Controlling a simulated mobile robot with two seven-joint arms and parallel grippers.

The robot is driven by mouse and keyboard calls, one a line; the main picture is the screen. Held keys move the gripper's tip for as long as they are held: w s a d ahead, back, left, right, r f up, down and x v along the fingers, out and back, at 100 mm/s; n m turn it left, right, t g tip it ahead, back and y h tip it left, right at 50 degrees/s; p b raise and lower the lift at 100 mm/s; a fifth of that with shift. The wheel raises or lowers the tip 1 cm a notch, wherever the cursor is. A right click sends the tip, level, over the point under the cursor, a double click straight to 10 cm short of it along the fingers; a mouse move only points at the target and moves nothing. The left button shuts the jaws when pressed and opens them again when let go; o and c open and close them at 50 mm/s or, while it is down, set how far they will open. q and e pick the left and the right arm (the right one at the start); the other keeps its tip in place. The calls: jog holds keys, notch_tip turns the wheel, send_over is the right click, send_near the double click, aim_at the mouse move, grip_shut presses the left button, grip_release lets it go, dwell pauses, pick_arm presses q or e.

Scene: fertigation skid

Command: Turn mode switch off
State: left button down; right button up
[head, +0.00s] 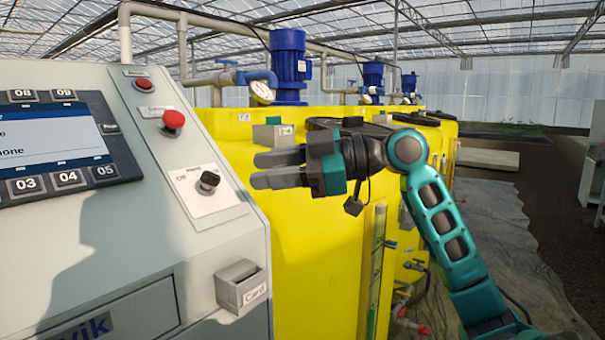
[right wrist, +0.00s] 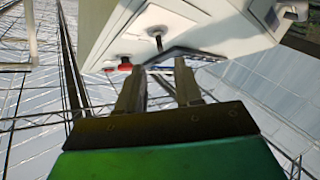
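The mode switch (head: 208,182) is a black knob on a white plate on the sloped grey cabinet face. Small lettering is beside it, and I cannot tell which setting the knob points to. It also shows in the right wrist view (right wrist: 157,40), beyond the fingertips. My right gripper (head: 262,170) is to the right of the knob in the head view, apart from it. Its two grey fingers point left with a gap between them. In the right wrist view the gripper (right wrist: 160,66) is open and empty. My left gripper is not in view.
A red mushroom button (head: 173,121) and a smaller red button (head: 143,84) sit above the switch. A display panel (head: 50,145) is at the left. A card holder (head: 240,286) juts out below. A yellow tank (head: 315,250) stands behind my right gripper.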

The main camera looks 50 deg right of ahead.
jog(key=v, duration=0.5)
jog(key=shift+b, duration=0.4)
jog(key=shift+s, duration=0.1)
